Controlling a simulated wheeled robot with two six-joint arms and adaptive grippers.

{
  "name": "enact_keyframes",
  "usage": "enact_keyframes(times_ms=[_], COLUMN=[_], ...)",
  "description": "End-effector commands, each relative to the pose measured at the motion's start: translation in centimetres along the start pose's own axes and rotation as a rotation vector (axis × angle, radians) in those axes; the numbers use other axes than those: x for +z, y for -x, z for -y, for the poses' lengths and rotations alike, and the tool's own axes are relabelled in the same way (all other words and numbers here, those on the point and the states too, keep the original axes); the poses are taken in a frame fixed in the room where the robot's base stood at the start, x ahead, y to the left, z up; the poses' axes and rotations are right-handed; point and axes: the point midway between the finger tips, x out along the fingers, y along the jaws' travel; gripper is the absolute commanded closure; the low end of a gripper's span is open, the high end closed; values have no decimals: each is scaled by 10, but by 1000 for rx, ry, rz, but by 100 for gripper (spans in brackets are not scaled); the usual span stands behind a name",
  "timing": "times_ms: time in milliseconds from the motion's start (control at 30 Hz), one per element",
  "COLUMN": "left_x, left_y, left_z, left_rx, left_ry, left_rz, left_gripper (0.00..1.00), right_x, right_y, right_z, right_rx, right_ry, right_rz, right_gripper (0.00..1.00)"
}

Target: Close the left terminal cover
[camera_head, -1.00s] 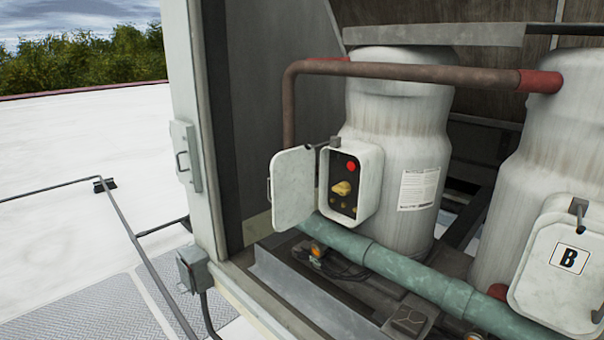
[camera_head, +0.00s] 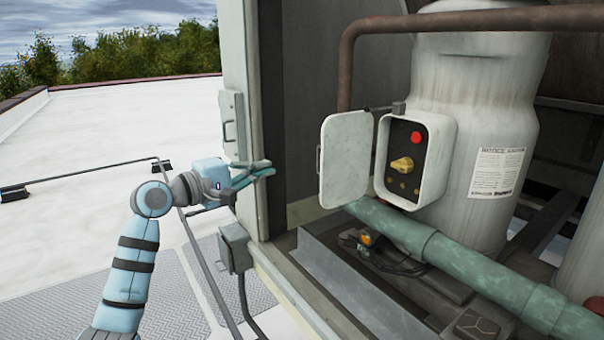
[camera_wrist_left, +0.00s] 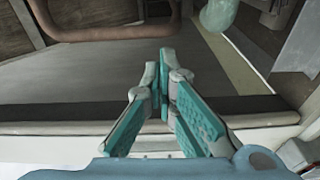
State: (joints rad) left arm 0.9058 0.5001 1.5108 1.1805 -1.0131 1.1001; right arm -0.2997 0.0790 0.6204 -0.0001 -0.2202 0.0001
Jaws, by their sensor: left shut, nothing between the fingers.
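The left terminal cover (camera_head: 346,158) is a pale, scuffed plate standing open to the left of its terminal box (camera_head: 437,165). The box sits on the left white tank, and its dark inside shows a red button (camera_head: 416,138) and a yellow knob (camera_head: 402,165). My left gripper (camera_head: 268,168) is at the cabinet's front post, left of the cover and apart from it. It is shut and empty; the left wrist view shows its teal fingers (camera_wrist_left: 163,85) together. The cover cannot be made out in the wrist view. My right gripper is not in view.
The cabinet post (camera_head: 249,110) stands beside my left gripper. A rusty pipe (camera_head: 450,22) runs above the box, and a green pipe (camera_head: 480,275) runs below it. A grey switch box (camera_head: 236,247) and a railing (camera_head: 205,270) are at the lower left.

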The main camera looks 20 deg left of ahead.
Motion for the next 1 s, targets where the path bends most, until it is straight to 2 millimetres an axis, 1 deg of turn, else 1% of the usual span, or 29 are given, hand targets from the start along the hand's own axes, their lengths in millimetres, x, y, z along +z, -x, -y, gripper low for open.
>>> enact_keyframes(times_ms=[33,100,167,233,367,633,700,800,900,1000], left_x=[5,10,10,10,11,13,26,39,46,49], left_y=[4,3,-2,-12,-38,-96,-88,-83,-80,-79], left_z=[-14,-24,-26,-26,-28,-29,-27,-27,-27,-26], left_rx=[20,32,33,33,34,30,30,32,30,29], left_ry=[2,8,11,13,13,11,4,5,7,7], left_rz=[18,34,35,35,34,32,32,32,31,29], left_gripper=[100,100,100,100,100,100,100,100,100,100], right_x=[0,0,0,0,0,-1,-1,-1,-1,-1], right_y=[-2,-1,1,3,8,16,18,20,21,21], right_z=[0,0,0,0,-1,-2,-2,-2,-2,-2], right_rx=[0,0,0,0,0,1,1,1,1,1], right_ry=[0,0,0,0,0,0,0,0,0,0], right_rz=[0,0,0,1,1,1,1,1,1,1], right_gripper=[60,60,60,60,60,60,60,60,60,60])
